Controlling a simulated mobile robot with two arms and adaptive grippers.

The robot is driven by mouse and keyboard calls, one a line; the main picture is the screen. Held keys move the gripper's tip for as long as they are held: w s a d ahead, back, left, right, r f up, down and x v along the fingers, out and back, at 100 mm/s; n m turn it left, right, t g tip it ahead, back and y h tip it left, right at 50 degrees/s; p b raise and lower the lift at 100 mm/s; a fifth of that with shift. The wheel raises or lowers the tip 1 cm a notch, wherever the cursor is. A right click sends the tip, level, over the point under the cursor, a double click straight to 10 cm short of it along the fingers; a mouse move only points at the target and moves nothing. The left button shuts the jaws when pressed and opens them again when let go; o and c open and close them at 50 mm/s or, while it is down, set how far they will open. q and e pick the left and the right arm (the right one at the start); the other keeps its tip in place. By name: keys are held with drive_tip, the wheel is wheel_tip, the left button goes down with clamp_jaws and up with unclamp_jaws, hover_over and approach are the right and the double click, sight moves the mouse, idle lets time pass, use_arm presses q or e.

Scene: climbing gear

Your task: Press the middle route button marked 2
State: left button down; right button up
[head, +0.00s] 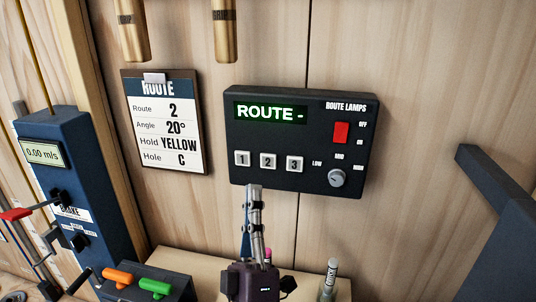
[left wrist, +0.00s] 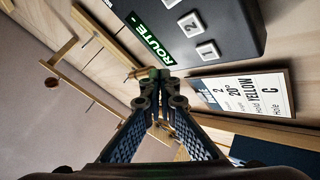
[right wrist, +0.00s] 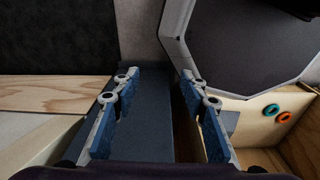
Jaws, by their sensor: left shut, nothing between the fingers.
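The dark control box (head: 300,105) on the wooden wall carries three white buttons in a row. The middle button 2 (head: 268,161) lies between button 1 (head: 242,158) and button 3 (head: 294,163). The green display (head: 270,113) reads "ROUTE -". My left gripper (head: 254,187) is shut and empty, with its tips at the box's lower edge, just below buttons 1 and 2 in the head view. Whether it touches the box cannot be told. In the left wrist view button 2 (left wrist: 190,24) shows clear of the fingertips (left wrist: 155,74). My right gripper (right wrist: 158,76) is open and empty.
The box also has a red switch (head: 341,133) and a grey knob (head: 336,178). A route card (head: 165,125) hangs to its left, asking for Route 2. A blue brake unit (head: 70,160) stands further left. A bottle (head: 328,280) stands below, on a wooden ledge.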

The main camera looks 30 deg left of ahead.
sight(268, 161)
use_arm(q)
drive_tip(key=w, duration=0.2)
drive_tip(key=w+a, duration=0.1)
drive_tip(key=w, duration=0.4)
drive_tip(key=shift+w+a+r+b, duration=0.2)
drive_tip(key=shift+w+a+b, duration=0.05)
drive_tip(key=shift+a+b, duration=0.15)
drive_tip(key=shift+w, duration=0.1)
use_arm(e)
drive_tip(key=shift+s+d+f, duration=0.1)
drive_tip(key=shift+s+f, duration=0.3)
drive_tip(key=shift+s, duration=0.2)
drive_tip(key=shift+s, duration=0.1)
drive_tip(key=shift+d, duration=0.4)
idle(0.4)
